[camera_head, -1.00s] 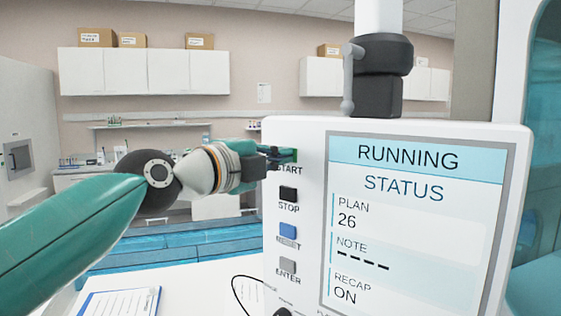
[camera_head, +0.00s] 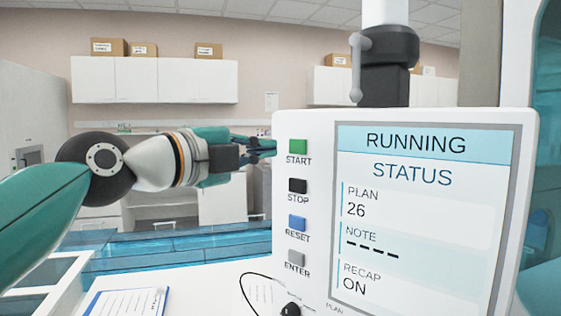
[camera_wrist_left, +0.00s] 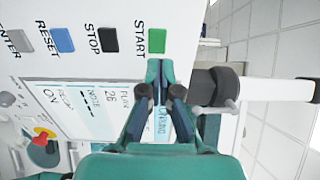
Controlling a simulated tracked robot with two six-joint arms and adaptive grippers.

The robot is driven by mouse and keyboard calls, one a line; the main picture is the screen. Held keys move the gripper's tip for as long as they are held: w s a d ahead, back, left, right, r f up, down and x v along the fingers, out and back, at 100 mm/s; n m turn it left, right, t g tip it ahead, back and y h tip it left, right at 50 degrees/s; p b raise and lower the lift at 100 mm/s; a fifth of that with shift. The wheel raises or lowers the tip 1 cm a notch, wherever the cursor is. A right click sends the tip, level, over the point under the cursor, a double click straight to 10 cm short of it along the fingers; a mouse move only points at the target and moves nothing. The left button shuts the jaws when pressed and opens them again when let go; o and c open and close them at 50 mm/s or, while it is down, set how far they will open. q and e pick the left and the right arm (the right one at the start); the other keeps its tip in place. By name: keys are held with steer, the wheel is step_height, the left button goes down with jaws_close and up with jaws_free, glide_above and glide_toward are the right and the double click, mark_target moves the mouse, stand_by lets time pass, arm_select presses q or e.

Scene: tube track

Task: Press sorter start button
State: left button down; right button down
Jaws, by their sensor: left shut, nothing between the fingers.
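The sorter's control panel (camera_head: 430,125) is a white box with a screen that reads RUNNING, STATUS, PLAN 26, RECAP ON. Its green START button (camera_head: 298,147) is the top one in a column of buttons and is fully visible. It also shows in the left wrist view (camera_wrist_left: 157,40). My left gripper (camera_head: 272,147) is shut and empty, its tips just left of the START button in the head view. In the left wrist view the fingertips (camera_wrist_left: 160,66) point toward the button, with a small gap in the picture. My right gripper is out of view.
Below START are the black STOP button (camera_head: 298,186), the blue RESET button (camera_head: 297,223) and the grey ENTER button (camera_head: 296,257). A clipboard (camera_head: 127,303) lies on the white table at lower left.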

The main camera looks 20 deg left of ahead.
arm_select(q)
steer(key=b+v, duration=0.1)
steer(key=v, duration=0.6)
steer(key=shift+b, duration=0.3)
steer(key=shift+a+f, duration=0.1)
stand_by(0.3)
